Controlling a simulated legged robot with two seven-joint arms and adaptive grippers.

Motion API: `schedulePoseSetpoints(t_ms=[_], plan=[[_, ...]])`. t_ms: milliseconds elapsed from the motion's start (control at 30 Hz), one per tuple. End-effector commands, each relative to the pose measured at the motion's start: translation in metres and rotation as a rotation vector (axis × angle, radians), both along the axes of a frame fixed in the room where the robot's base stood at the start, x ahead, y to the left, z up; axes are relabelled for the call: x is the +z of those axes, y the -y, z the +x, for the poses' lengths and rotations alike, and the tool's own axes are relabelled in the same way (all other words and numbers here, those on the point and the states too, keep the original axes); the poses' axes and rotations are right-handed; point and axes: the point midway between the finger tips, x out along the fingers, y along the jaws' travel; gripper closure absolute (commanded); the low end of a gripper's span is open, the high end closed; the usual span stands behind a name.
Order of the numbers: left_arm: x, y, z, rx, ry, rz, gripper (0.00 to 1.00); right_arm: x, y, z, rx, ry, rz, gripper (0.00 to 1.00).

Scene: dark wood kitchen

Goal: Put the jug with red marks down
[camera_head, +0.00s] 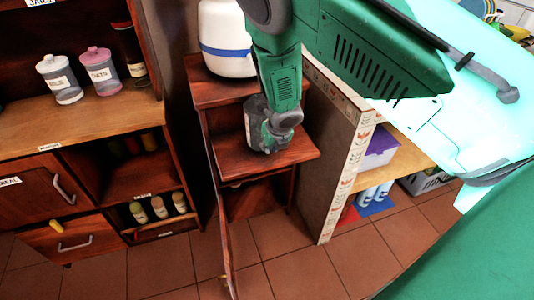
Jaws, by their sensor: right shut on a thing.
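My right gripper (268,146) hangs from the green arm that comes in from the top, over the middle wooden shelf board (300,150) of a narrow unit. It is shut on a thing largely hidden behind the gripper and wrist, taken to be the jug. No red marks show, and I cannot tell whether it touches the board. My left gripper is out of view.
A white container with a blue band (224,55) stands on the higher board. An open door (222,215) stands below. A tiled-edge partition (338,180) stands close on the right.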

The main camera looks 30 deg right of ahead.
Motion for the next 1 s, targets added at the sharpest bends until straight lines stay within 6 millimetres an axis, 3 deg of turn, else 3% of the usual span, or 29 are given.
schedulePoseSetpoints(t_ms=[100, 433, 467, 500, 833, 1000], plan=[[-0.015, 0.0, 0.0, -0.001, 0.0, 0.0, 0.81, -0.013, 0.005, 0.0, 0.002, 0.004, -0.002, 1.0], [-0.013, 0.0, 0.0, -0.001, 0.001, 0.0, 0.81, -0.012, 0.003, 0.001, 0.004, 0.003, -0.004, 1.0], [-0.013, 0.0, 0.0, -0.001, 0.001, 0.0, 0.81, -0.012, 0.003, 0.001, 0.003, 0.002, -0.003, 0.79], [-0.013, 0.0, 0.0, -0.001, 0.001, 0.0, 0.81, -0.011, 0.003, 0.001, 0.003, 0.002, -0.003, 0.68], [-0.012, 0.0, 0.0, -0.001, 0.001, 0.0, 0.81, -0.01, 0.003, 0.001, 0.003, 0.003, -0.003, 0.68], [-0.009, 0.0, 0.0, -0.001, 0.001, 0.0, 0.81, 0.009, 0.002, -0.005, 0.004, 0.004, -0.005, 0.68]])
